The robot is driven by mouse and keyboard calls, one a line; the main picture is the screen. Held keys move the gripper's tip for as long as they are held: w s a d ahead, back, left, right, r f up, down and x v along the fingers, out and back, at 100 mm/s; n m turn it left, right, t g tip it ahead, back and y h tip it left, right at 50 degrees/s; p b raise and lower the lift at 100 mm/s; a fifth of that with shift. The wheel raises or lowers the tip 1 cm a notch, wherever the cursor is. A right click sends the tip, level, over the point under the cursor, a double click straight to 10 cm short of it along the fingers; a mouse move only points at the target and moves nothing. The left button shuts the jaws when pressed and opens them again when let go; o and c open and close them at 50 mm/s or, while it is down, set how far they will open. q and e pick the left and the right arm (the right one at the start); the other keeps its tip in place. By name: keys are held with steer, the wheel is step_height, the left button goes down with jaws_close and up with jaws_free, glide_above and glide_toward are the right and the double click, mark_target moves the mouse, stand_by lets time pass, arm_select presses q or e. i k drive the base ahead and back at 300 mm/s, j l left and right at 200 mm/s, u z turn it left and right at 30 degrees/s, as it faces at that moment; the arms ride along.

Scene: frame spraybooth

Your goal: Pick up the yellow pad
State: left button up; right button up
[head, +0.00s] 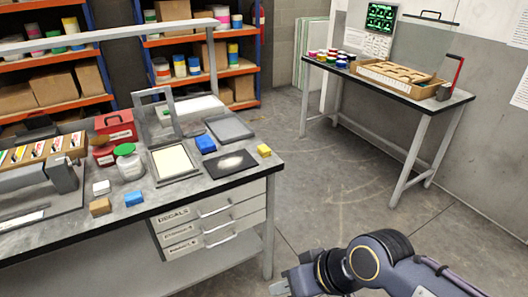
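A small yellow pad (264,150) lies near the right edge of the grey workbench (95,222), just right of a dark sheet (230,163) with a pale smudge. Nothing touches the pad from above. My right gripper (279,288) is at the bottom of the head view, out over the floor, well in front of the bench and apart from the pad. Its fingers are small and partly cut off by the frame edge, so I cannot tell their opening. My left gripper is not in view.
A blue block (206,144), a framed cream panel (172,163), a white jar with a green lid (128,163) and a red box (116,127) crowd the bench left of the pad. A second table (440,104) stands at the back right. The floor between is clear.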

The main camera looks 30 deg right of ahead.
mark_target(263, 151)
steer(key=i+l, duration=0.25)
steer(key=i, duration=0.15)
steer(key=i+l+z, duration=0.1)
steer(key=i, duration=0.3)
steer(key=i+l, duration=0.3)
steer(key=i+z, duration=0.05)
steer(key=i, duration=0.05)
